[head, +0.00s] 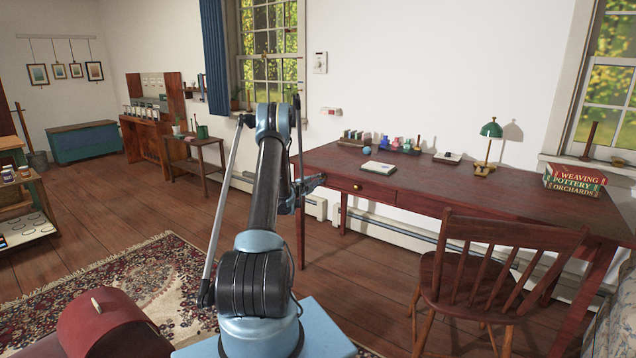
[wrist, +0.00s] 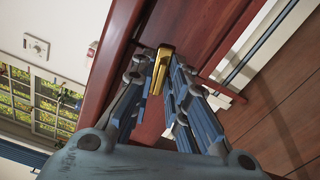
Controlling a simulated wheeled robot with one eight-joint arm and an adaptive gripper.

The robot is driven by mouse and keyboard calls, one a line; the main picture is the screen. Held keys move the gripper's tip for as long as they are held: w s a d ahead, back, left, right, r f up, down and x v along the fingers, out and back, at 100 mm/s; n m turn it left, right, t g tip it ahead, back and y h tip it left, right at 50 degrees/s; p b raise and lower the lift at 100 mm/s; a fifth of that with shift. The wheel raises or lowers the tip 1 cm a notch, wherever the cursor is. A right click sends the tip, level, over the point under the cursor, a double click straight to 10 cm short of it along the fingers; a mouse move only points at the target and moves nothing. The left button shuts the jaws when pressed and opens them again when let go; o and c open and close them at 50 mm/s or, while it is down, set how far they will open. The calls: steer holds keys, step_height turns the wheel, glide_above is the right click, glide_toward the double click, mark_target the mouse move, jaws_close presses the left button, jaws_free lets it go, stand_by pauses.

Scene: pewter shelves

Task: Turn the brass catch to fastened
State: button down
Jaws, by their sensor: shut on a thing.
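The brass catch (wrist: 162,64) is a small golden bar in the wrist view, against the dark red wood of the desk. My gripper (wrist: 165,80) is shut on it, with the blue ribbed fingers on either side of the bar. The lower part of the catch is between the fingers and partly hidden. In the head view my gripper (head: 314,182) is at the left end of the desk (head: 440,190). I cannot make out the catch there, nor tell its fastened or unfastened position.
A round brass knob (head: 357,187) sits on the desk's drawer front. Floor left of the desk is largely open, with a patterned rug (head: 150,275).

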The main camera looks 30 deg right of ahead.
steer(key=shift+a+f+m, duration=0.1)
steer(key=shift+m, duration=1.5)
steer(key=c, duration=1.8)
jaws_free()
steer(key=shift+f, duration=0.1)
steer(key=shift+o, duration=0.2)
steer(key=v, duration=1.2)
steer(key=shift+w, duration=0.1)
